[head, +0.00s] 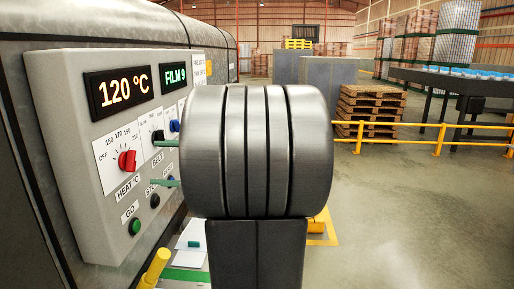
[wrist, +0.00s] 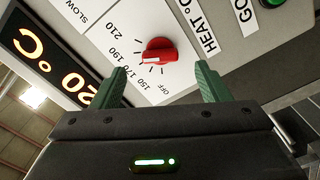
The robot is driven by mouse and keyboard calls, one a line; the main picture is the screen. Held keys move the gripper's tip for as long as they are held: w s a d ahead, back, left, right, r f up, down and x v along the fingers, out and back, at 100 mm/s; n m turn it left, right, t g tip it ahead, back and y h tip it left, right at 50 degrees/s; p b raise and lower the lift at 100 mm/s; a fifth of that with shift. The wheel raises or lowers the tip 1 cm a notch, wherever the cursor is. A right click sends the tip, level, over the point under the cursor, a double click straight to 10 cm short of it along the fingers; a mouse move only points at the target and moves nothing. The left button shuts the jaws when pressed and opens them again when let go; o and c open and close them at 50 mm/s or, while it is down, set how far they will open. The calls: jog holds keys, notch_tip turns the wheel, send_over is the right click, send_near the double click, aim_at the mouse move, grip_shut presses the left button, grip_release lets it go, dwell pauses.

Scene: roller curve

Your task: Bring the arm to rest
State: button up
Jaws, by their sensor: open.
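My gripper (wrist: 160,70) is open, with its two green fingers spread apart and nothing between them. In the wrist view the red heat knob (wrist: 157,51) shows beyond the fingertips, between them in the picture. In the head view my gripper (head: 160,163) points left at the control panel (head: 82,200), with its tips to the right of the red knob (head: 127,160) and apart from it. My dark grey arm covers the middle of the head view and hides most of the gripper. The panel displays read 120 °C (head: 124,91) and FILM 9 (head: 174,75).
A green GO button (head: 135,227) and a black button (head: 155,201) sit low on the panel, near the fingers. A yellow post (head: 155,266) stands below. Stacked pallets (head: 370,110) and a yellow rail (head: 440,135) stand at right. The floor (head: 400,220) at right is clear.

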aim_at(136, 159)
jog(key=d+b, duration=0.2)
jog(key=d, duration=0.5)
jog(key=a+n+b, duration=0.1)
jog(key=a+n, duration=0.3)
jog(key=n, duration=0.1)
jog(key=a+n+b, duration=0.1)
jog(key=a+n, duration=0.4)
jog(key=a+n+b, duration=0.1)
jog(key=a+n, duration=0.3)
jog(key=n, duration=0.1)
jog(key=shift+w+a+r+n, duration=0.2)
jog(key=shift+a+r+n, duration=0.1)
jog(key=shift+r, duration=0.05)
dwell(0.5)
dwell(0.4)
